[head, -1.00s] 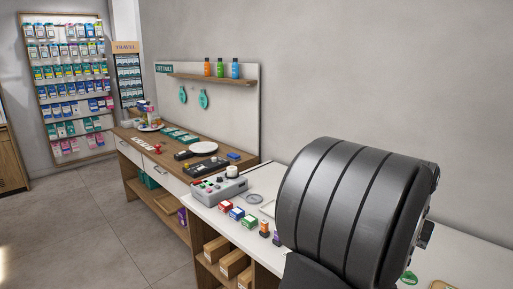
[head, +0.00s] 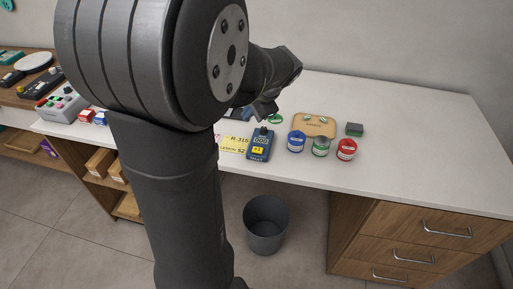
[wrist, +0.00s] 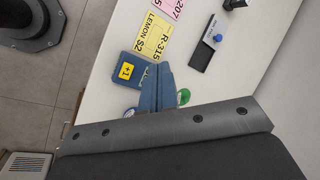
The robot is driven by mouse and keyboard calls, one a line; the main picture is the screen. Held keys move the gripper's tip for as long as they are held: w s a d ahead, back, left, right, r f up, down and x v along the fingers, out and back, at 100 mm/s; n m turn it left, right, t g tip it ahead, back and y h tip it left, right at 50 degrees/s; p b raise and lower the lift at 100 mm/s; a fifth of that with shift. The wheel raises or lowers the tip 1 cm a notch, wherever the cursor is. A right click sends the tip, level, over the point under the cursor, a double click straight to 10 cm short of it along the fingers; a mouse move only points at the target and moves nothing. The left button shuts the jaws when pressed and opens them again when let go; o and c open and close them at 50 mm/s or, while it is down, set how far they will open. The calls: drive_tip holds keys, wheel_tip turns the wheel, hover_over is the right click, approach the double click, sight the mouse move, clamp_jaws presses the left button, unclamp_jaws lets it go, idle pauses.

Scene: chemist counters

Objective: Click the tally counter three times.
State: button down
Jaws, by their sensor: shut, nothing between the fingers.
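The tally counter (head: 259,146) is a dark blue box with a yellow +1 panel and a small display. It lies on the white counter beside a yellow label card; its digits are too small to read surely. In the wrist view the counter (wrist: 124,69) is partly hidden behind my gripper (wrist: 156,68). The two blue-grey fingers are shut together with nothing between them, and appear over the counter's right edge. I cannot tell whether they touch it. In the head view my gripper (head: 266,108) is above and behind the counter, its fingertips unclear.
Blue (head: 296,141), green (head: 321,145) and red (head: 346,149) tins stand right of the counter. A tan tray (head: 314,119) and a dark block (head: 354,129) lie behind them. The white worktop (head: 430,140) is clear at right.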

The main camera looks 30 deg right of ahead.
sight(260, 151)
drive_tip(key=m+t, duration=0.1)
drive_tip(key=m, duration=0.2)
drive_tip(key=s+d+f+m+t+h, duration=0.1)
drive_tip(key=m, duration=0.2)
drive_tip(key=s+d+f+m+t+h, duration=0.1)
drive_tip(key=m, duration=0.3)
drive_tip(key=shift+s+d+f, duration=0.1)
drive_tip(key=shift+s+d, duration=0.1)
drive_tip(key=shift+s, duration=0.05)
drive_tip(key=shift+f, duration=4.4)
drive_tip(key=shift+f, duration=0.15)
drive_tip(key=shift+f, duration=0.3)
drive_tip(key=shift+f, duration=0.4)
drive_tip(key=shift+r, duration=0.85)
